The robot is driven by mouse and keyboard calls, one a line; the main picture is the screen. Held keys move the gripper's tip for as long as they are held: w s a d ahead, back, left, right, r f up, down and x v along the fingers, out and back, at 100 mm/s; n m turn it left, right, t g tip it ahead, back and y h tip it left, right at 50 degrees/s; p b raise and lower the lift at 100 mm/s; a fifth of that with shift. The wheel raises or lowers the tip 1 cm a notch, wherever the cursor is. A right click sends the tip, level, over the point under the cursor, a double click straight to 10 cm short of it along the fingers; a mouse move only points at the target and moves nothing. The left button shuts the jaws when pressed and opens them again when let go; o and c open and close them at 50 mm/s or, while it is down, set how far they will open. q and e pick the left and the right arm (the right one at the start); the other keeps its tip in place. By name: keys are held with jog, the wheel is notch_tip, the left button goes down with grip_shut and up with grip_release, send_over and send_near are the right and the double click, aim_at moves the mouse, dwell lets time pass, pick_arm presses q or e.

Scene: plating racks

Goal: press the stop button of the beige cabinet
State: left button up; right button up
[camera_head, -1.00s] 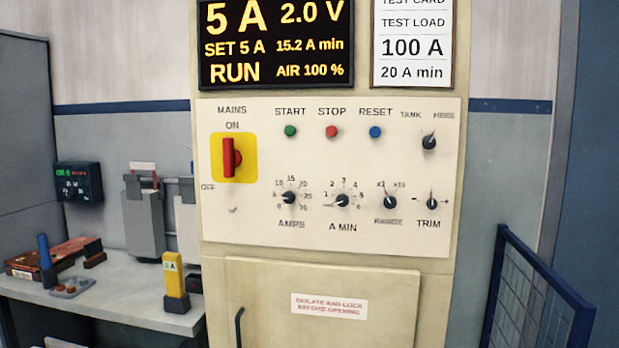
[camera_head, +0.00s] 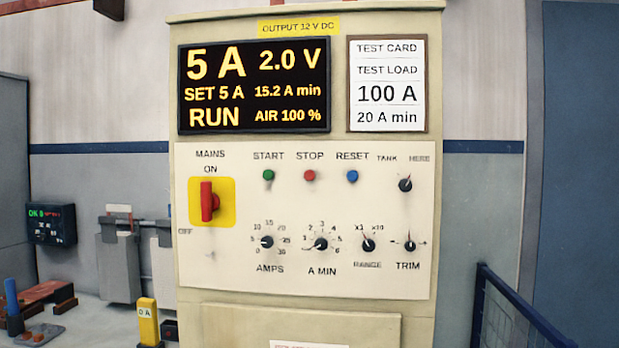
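The beige cabinet (camera_head: 405,312) stands upright in the middle of the head view, its control panel facing me. The red stop button (camera_head: 309,175) sits in the panel's top row under the label STOP. The green start button (camera_head: 268,175) is on its left and the blue reset button (camera_head: 352,176) on its right. The display (camera_head: 254,88) above reads 5 A, 2.0 V, SET 5 A, 15.2 A min, RUN and AIR 100 %. Neither of my grippers shows in the view. Nothing covers the buttons.
A red mains switch (camera_head: 208,202) on a yellow plate is at the panel's left. Several black knobs, such as the AMPS knob (camera_head: 267,242), line the lower panel. A bench with a yellow block (camera_head: 148,322) is at left. A blue railing (camera_head: 520,312) is at lower right.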

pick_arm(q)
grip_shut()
